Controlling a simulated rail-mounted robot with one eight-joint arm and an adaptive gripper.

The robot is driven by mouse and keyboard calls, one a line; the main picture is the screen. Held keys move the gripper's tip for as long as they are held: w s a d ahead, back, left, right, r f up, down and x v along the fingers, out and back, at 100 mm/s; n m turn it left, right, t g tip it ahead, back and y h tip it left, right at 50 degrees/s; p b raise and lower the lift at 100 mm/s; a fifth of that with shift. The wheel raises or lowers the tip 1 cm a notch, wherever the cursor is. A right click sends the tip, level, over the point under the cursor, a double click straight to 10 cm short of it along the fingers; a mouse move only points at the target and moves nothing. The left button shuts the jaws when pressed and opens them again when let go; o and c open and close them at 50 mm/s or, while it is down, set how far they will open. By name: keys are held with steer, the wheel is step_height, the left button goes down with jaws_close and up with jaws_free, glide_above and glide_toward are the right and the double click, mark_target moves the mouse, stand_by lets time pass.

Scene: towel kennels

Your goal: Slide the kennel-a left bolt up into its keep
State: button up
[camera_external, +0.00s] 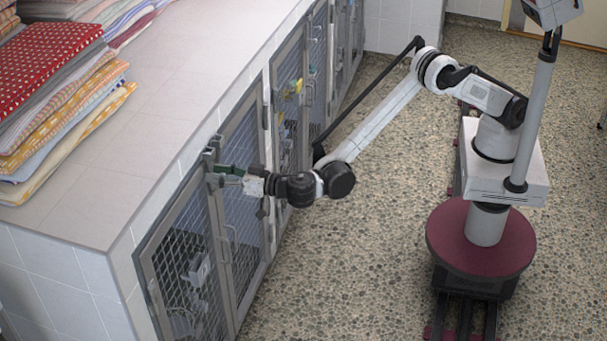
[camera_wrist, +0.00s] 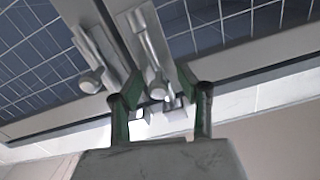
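In the wrist view, two grey bolts sit side by side on the metal frames where two mesh doors meet. One bolt (camera_wrist: 148,45) is between my fingers; the other bolt (camera_wrist: 88,50) is to the left, outside them. No label shows which is the kennel-a left bolt. My gripper (camera_wrist: 158,80) has green finger pads standing apart either side of the first bolt's round knob, with visible gaps. Small metal keep-like pieces (camera_wrist: 176,108) show beyond the knob, partly hidden. In the external view my gripper (camera_external: 230,171) is at the door tops, below the counter edge; the bolts are too small there.
The near mesh door (camera_external: 190,260) and the adjoining door (camera_external: 243,165) look closed. The speckled floor (camera_external: 345,265) beside the kennels is clear.

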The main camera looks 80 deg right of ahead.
steer(key=s+a, duration=0.1)
steer(key=s, duration=1.1)
